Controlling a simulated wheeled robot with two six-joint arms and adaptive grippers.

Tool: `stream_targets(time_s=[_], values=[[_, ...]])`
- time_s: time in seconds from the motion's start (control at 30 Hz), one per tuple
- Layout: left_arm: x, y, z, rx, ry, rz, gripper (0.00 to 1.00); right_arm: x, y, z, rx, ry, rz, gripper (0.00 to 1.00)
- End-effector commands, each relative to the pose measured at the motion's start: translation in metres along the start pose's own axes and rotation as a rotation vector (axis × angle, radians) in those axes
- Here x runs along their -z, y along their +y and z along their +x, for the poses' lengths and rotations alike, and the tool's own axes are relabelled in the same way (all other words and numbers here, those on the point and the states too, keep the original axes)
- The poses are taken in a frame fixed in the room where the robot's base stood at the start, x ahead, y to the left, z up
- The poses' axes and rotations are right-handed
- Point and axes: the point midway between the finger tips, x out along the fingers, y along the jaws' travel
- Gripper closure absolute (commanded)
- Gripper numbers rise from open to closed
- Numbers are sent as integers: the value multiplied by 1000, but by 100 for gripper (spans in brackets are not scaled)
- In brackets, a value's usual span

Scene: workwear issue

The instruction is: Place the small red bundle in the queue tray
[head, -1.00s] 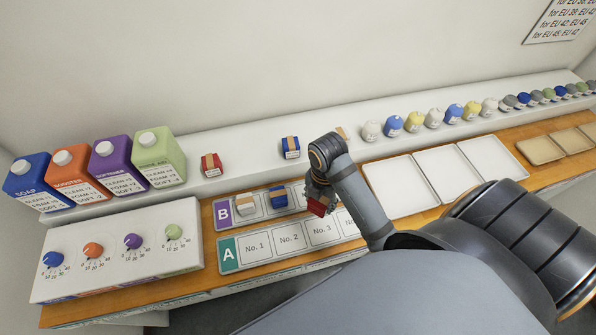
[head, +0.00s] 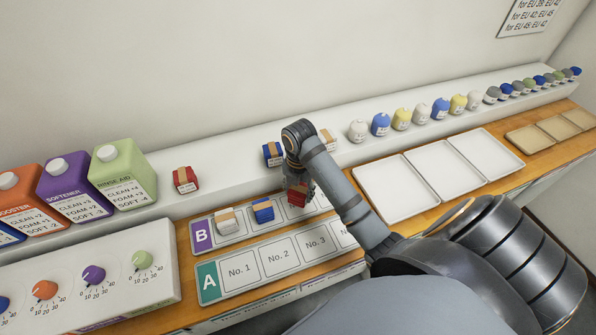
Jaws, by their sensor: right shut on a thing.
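A small red bundle (head: 298,197) is in my right gripper (head: 299,187), which is shut on it, pointing down at the third place of the tray marked B (head: 202,238). The gripper partly hides the bundle, and I cannot tell whether it touches the tray. A white bundle (head: 227,222) and a blue bundle (head: 263,211) with tan bands stand in tray B to its left. Another red bundle (head: 185,180) stands on the white ledge. The tray marked A (head: 208,283), with numbered places, lies in front and is empty where visible. My left gripper is not in view.
On the ledge (head: 235,173) behind stand another blue bundle (head: 273,154), a white one (head: 326,139) and a row of coloured pots. Large bottles (head: 123,172) and a dial panel (head: 120,260) are at left. Empty white trays (head: 390,188) lie to the right.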

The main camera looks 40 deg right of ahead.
Motion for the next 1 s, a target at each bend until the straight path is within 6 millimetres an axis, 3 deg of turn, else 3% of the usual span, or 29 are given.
stream_targets(time_s=[0.17,0.3,0.47,0.77,0.8,0.97,1.0], values=[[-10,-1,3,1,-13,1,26,-2,2,2,0,-1,0,81],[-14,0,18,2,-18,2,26,-8,7,18,1,1,0,81],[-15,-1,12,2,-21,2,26,-7,6,40,1,2,0,81],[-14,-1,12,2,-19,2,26,-7,6,42,0,0,0,81],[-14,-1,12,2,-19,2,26,-8,6,43,0,0,0,48],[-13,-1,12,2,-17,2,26,-8,6,43,0,0,0,26],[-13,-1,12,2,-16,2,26,-8,6,43,0,0,0,26]])
